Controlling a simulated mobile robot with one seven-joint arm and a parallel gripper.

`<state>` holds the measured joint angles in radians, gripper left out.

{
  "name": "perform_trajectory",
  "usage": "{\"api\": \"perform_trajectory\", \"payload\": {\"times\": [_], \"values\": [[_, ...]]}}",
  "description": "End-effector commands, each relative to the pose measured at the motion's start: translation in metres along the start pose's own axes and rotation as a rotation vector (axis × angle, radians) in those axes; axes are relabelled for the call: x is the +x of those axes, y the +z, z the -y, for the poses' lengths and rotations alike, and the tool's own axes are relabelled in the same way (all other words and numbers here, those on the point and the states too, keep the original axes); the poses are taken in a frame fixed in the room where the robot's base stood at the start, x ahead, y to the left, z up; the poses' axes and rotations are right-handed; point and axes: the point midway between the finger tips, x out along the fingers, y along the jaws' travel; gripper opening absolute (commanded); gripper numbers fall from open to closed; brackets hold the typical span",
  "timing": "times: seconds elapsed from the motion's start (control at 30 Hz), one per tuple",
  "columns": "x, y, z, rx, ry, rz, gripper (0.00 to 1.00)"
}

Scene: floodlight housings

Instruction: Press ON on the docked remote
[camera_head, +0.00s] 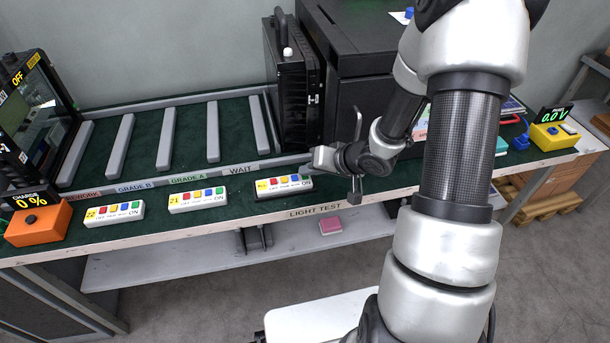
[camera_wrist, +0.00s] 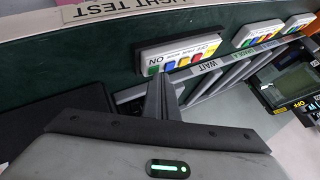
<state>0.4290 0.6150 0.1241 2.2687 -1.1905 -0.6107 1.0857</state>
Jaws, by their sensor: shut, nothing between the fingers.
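The docked remote (camera_head: 284,185) is a white bar with a yellow label at one end, coloured buttons and ON at its right end in the head view. It lies in a dark holder at the bench's front edge, below the WAIT label. It also shows in the wrist view (camera_wrist: 196,49), with ON at its left end. My gripper (camera_head: 315,160) is shut and empty, just behind and above the remote's right end. In the wrist view my shut fingers (camera_wrist: 161,80) point at the remote near ON; I cannot tell whether they touch it.
Two similar remotes (camera_head: 113,213) (camera_head: 197,200) lie farther left along the front edge. An orange charge box (camera_head: 38,223) stands at far left. A black floodlight housing (camera_head: 291,85) stands behind my gripper. A yellow meter box (camera_head: 554,135) is at right.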

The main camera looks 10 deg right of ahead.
Motion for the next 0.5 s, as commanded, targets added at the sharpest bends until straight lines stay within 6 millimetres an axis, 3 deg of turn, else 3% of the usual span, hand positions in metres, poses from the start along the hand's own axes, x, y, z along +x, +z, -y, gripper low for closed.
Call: {"api": "perform_trajectory", "payload": {"times": [0.5], "values": [[-0.0066, -0.0042, 0.0046, 0.003, 0.001, 0.001, 0.00]]}}
